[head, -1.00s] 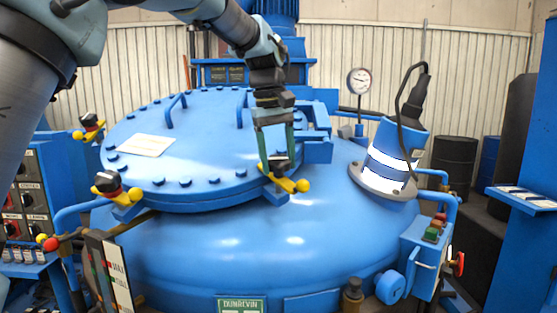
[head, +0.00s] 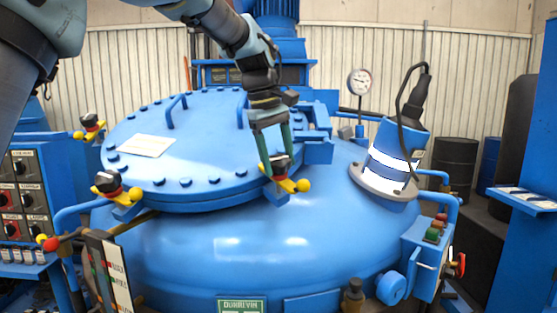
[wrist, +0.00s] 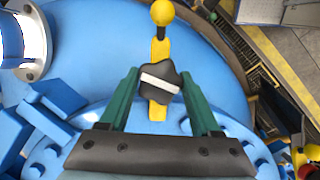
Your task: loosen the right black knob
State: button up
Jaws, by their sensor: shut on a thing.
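The right black knob (head: 281,164) sits on its yellow clamp (head: 293,184) at the front right rim of the blue furnace lid (head: 205,155). In the wrist view the black knob (wrist: 158,84) has a white stripe, slightly tilted, across its top. The yellow bar with its ball end (wrist: 162,13) points away beneath it. My gripper (head: 279,166) reaches down from above with its two green fingers on either side of the knob. It is shut on the knob; the fingers partly hide the knob's sides in the head view.
Two more black knobs on yellow clamps are at the left, one at the front (head: 107,183) and one behind (head: 92,121). A blue-and-white capped port (head: 388,165) with a cable stands to the right. Lid handles and bolts rise around the lid.

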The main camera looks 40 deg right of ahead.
jog(key=o, duration=1.4)
jog(key=shift+c, duration=0.2)
jog(key=b+v, duration=0.1)
jog(key=v, duration=0.9)
jog(key=shift+r+b, duration=0.3)
jog(key=shift+r, duration=0.1)
jog(key=shift+a, duration=0.1)
